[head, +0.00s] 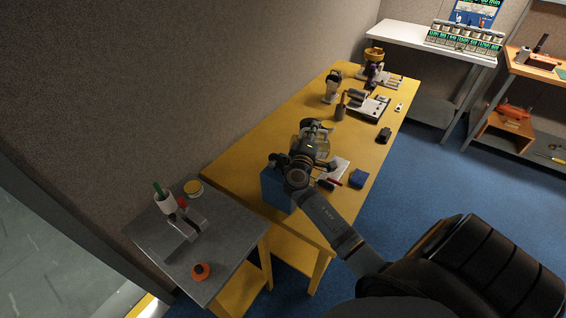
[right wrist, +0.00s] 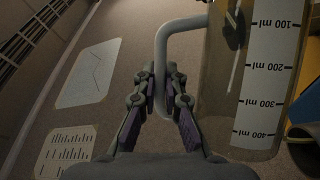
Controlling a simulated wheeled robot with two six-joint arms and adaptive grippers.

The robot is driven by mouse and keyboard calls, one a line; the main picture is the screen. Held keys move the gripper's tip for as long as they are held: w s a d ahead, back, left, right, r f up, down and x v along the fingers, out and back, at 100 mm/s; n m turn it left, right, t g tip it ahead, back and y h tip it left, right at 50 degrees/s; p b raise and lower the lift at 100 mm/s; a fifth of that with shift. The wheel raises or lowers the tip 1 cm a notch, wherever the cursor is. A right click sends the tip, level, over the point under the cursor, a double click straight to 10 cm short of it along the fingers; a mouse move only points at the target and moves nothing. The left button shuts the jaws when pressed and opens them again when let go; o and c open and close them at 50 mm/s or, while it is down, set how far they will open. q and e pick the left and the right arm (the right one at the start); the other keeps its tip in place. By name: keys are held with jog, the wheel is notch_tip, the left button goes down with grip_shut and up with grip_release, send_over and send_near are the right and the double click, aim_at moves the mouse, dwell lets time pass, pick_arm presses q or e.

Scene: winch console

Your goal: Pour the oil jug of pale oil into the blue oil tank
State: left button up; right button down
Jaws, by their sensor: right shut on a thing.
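My right gripper (head: 312,136) is shut on the grey handle (right wrist: 163,62) of a clear jug with a white millilitre scale; the handle passes between its fingers in the right wrist view (right wrist: 160,97). The jug (right wrist: 215,95) fills the right side of that view, and its body shows partly behind the gripper in the head view (head: 324,148). Its tilt and oil level are hard to tell. The blue tank (head: 273,190) stands at the near left end of the yellow table, partly hidden by my right wrist; its opening is not visible. My left gripper is out of view.
A grey side table (head: 160,240) holds an orange round item (head: 201,270). A wall runs close along the left.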

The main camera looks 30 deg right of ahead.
jog(key=shift+w+a+r+b, duration=0.2)
jog(key=shift+a+b, duration=0.1)
jog(key=shift+a, duration=0.1)
jog(key=shift+w+a+n, duration=0.1)
jog(key=shift+a+n, duration=0.15)
jog(key=shift+n, duration=0.15)
jog(key=shift+w+a+r+n+t+b, duration=0.2)
jog(key=shift+a+n+t+b, duration=0.1)
jog(key=shift+b, duration=0.1)
